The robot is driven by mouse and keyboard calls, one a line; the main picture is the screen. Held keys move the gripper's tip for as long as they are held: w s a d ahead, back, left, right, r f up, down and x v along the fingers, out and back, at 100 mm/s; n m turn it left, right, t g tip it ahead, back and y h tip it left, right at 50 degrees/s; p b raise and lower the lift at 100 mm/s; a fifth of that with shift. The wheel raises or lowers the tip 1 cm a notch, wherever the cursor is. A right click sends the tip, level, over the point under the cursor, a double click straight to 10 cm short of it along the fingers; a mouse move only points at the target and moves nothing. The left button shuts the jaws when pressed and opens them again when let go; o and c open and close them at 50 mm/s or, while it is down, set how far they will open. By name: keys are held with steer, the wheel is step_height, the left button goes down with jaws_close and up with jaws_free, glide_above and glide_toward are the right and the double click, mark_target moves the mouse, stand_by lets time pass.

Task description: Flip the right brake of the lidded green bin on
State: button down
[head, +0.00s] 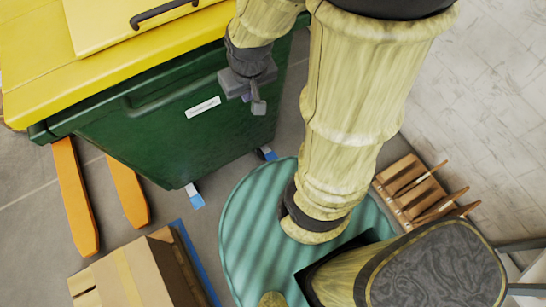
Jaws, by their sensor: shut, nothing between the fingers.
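The green bin (170,130) with a yellow lid (130,60) stands at the upper left. A white label is on its near side. Two casters with blue brake pedals show under its near edge: the left brake (196,200) and the right brake (270,154). The pedals are too small for me to tell on from off. My gripper (259,107) is shut and empty, pointing down in front of the bin's side, above the right brake in the picture and apart from it. My forearm partly hides the bin's right end.
Orange forks (75,195) stick out on the floor at the left. A cardboard box (130,275) stands at the bottom left beside a blue edge. A brown wooden rack (408,188) with sticks lies right of my arm.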

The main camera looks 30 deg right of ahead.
steer(key=s+f+b+x, duration=0.1)
steer(key=s+b+x, duration=0.2)
steer(key=b+x, duration=1)
steer(key=s+b+x, duration=0.2)
steer(key=b+x, duration=1.1)
steer(key=x, duration=0.1)
steer(key=s+f+b+x, duration=0.1)
steer(key=s+b+x, duration=0.2)
steer(key=b+x, duration=1)
steer(key=w+d+f+b, duration=0.2)
steer(key=w+d+f, duration=0.1)
steer(key=f, duration=0.4)
steer(key=w+d+f+b, duration=0.2)
steer(key=w+d+f, duration=0.2)
steer(key=d+f, duration=0.2)
steer(key=w+d+f+b, duration=0.2)
steer(key=w+d+f, duration=0.2)
steer(key=f, duration=0.5)
steer(key=shift+d+f, duration=0.15)
steer(key=shift+d, duration=0.3)
steer(key=b, duration=0.9)
glide_above(273, 157)
steer(key=f, duration=1.2)
steer(key=shift+s+a+f, duration=0.15)
steer(key=shift+s+f, duration=0.05)
steer(key=shift+s, duration=0.05)
steer(key=shift+s+f+b, duration=0.15)
steer(key=shift+f+b, duration=0.45)
steer(key=shift+f, duration=0.1)
steer(key=shift+f, duration=0.1)
